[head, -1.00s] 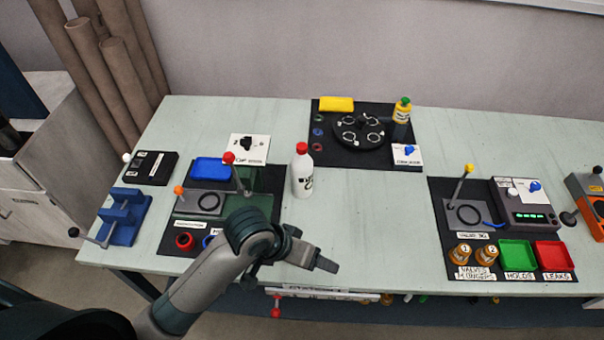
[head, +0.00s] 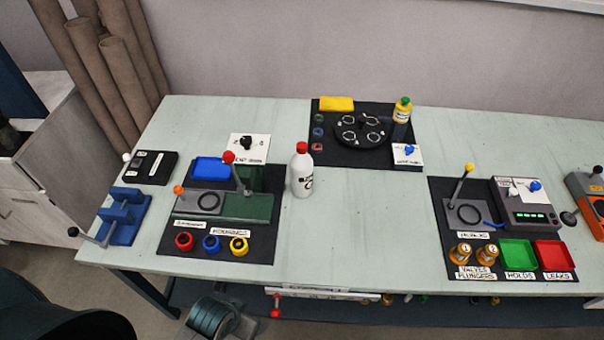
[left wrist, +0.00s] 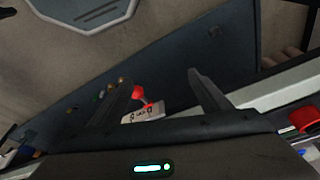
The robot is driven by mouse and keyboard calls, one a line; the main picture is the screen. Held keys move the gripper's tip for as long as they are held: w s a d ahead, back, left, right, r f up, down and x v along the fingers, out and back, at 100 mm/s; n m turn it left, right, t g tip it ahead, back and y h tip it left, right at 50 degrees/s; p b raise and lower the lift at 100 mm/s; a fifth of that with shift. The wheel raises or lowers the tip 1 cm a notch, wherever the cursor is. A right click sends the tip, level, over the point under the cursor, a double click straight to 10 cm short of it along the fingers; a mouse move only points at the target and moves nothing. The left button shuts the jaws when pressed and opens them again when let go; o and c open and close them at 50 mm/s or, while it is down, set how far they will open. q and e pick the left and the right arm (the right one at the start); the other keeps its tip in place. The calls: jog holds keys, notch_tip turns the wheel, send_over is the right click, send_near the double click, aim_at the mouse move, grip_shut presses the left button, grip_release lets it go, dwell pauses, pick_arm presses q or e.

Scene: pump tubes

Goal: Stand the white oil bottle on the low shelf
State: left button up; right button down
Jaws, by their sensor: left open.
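The white oil bottle (head: 302,175) with a red cap stands upright on the table, just right of the left black mat. The low shelf (head: 400,312) is a dark surface under the table's front edge, mostly hidden by the tabletop in the head view. A dark blue surface that looks like this shelf fills the middle of the left wrist view (left wrist: 70,100). My left gripper (left wrist: 155,88) is open, its two fingers apart with nothing between them. In the head view only part of my left arm shows at the bottom edge, below and away from the bottle. My right gripper is not in view.
A red-ended lever (head: 276,303) and a white label strip (head: 322,293) sit at the table's front underside. Small coloured parts show on the shelf. The left mat (head: 262,250) holds coloured rings and levers.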

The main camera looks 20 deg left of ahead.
pick_arm(q)
jog(key=s+f+g, duration=0.1)
jog(key=s+f, duration=0.2)
jog(key=f, duration=0.9)
jog(key=s+f, duration=0.2)
jog(key=f, duration=0.9)
jog(key=s+a+f+b, duration=0.1)
jog(key=s+a+f, duration=0.1)
jog(key=s+f, duration=0.5)
jog(key=s+a+f+g, duration=0.1)
jog(key=s+f, duration=0.6)
jog(key=s, duration=0.2)
jog(key=shift+s+a+f+b, duration=0.25)
jog(key=shift+a+f+b, duration=0.1)
jog(key=shift+a+f, duration=0.05)
